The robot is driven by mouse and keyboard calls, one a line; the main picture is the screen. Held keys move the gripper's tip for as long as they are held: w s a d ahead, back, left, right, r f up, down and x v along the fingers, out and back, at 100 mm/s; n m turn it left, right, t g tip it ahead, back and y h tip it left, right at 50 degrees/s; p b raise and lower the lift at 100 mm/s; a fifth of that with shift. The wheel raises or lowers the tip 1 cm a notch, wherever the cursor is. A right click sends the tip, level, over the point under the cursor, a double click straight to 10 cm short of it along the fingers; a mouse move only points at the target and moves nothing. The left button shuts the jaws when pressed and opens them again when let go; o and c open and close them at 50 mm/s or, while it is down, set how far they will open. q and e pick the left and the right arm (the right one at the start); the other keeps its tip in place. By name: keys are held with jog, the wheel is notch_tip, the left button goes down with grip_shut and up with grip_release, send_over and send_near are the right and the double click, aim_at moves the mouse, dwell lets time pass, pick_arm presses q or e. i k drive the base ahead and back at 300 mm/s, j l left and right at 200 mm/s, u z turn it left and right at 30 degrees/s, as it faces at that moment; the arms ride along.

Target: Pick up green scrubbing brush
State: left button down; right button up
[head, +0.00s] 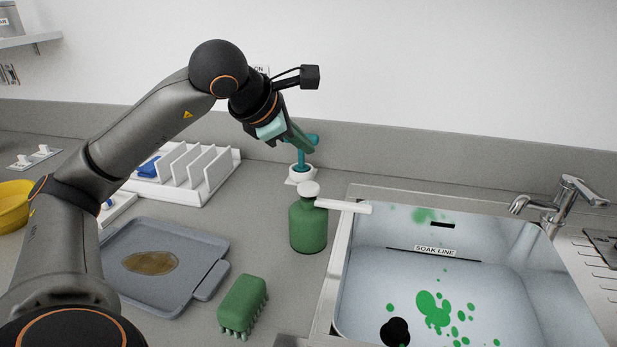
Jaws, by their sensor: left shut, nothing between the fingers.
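The green scrubbing brush (243,303) lies on the grey counter (285,287) near the front, bristles down. It is right of the grey tray and left of the sink. My left gripper (306,146) is shut and empty, up at the back of the counter, well behind and above the brush. Its fingertips overlap a teal-handled item (301,158) in a white holder; I cannot tell whether they touch. My right gripper is not in view.
A green pump bottle (308,226) with a white spout stands behind the brush, beside the sink (341,262). A grey tray (208,245) with a brown puddle lies to its left. A white rack (190,188) stands further back. The tap (567,203) is at the right.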

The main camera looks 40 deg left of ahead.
aim_at(242, 306)
jog(key=k+l, duration=0.1)
jog(key=k, duration=0.9)
